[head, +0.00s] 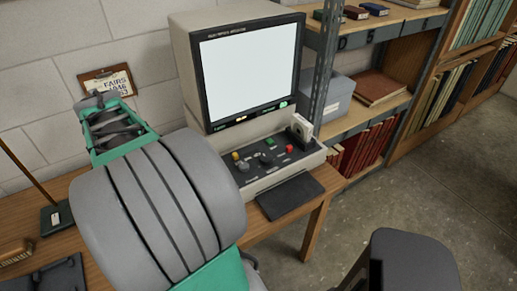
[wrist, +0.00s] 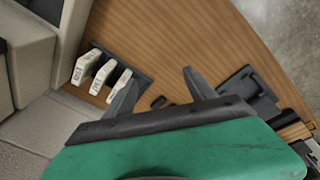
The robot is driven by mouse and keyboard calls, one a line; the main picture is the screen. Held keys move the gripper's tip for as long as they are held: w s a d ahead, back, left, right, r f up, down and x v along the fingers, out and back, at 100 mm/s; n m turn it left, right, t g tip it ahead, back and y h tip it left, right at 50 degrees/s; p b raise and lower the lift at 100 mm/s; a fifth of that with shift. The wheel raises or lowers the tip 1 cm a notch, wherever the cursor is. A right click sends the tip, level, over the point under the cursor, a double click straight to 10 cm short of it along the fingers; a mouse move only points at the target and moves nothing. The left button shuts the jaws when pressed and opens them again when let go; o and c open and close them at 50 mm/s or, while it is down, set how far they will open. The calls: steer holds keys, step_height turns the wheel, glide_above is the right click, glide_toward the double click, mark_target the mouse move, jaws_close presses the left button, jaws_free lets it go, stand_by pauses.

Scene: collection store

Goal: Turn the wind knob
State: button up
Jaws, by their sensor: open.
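A beige reader with a large lit screen (head: 250,70) stands on the wooden desk in the head view. Its sloping dark control panel (head: 255,178) carries grey knobs, one at the left (head: 243,166) and one near the middle (head: 267,160). Their labels are too small to read, so I cannot tell which is the wind knob. My gripper (wrist: 162,80) is open and empty in the wrist view, its two dark fingers apart above the desk. No knob shows between them. In the head view my arm covers the desk left of the panel.
Several white boxes (wrist: 101,76) stand in a black holder on the desk in the wrist view. A black pad (head: 290,196) lies before the panel. Yellow, green and red (head: 290,149) buttons sit near the knobs.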

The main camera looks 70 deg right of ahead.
steer(key=s+d+p, duration=0.1)
steer(key=s+d, duration=0.3)
steer(key=d, duration=0.8)
steer(key=n+g+y+p, duration=0.1)
steer(key=n+g+p, duration=0.1)
steer(key=n+p, duration=0.1)
glide_above(266, 157)
step_height(266, 157, down, 5)
steer(key=shift+r, duration=0.1)
step_height(266, 157, down, 7)
steer(key=shift+r+p, duration=0.15)
steer(key=shift+p, duration=0.35)
steer(key=shift+f, duration=0.5)
steer(key=c, duration=1.4)
